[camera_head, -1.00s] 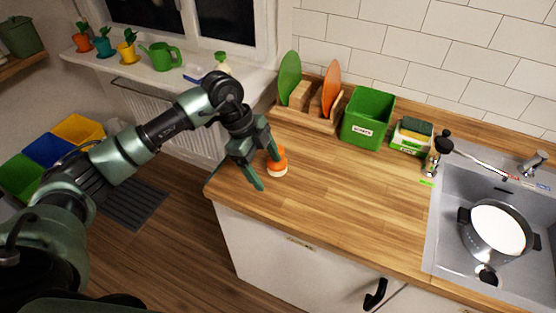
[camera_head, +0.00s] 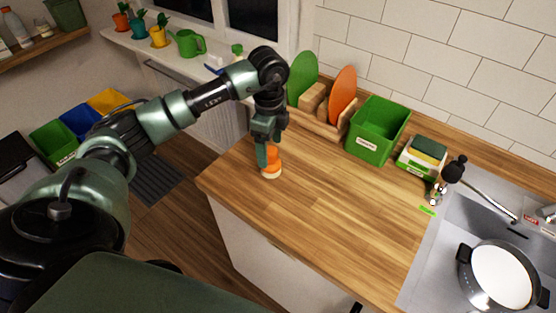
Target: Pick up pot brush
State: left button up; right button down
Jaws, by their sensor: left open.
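The pot brush (camera_head: 272,172) stands on the wooden counter near its left end. It has an orange top and a pale base. My left gripper (camera_head: 266,156) points down over it, with a finger in front of the brush's left side. The gripper is open, and its other finger is hard to make out. Part of the brush is hidden behind the gripper. My right gripper is not in view.
A green bin (camera_head: 376,131) and a wooden rack (camera_head: 322,113) with green and orange boards stand along the wall. A sponge holder (camera_head: 421,157) is beside the sink, which holds a white-filled pot (camera_head: 500,277). The counter's middle is clear.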

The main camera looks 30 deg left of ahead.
aim_at(271, 159)
pick_arm(q)
jog(key=shift+a+f+p, duration=0.2)
jog(key=shift+f+p, duration=0.3)
jog(key=shift+f, duration=0.35)
jog(key=f, duration=0.1)
jog(key=f+p, duration=0.1)
jog(key=f, duration=0.1)
jog(key=shift+w+f+p, duration=0.3)
jog(key=shift+f+p, duration=0.05)
jog(key=shift+f, duration=0.45)
jog(key=shift+c, duration=0.6)
jog(key=c, duration=1.4)
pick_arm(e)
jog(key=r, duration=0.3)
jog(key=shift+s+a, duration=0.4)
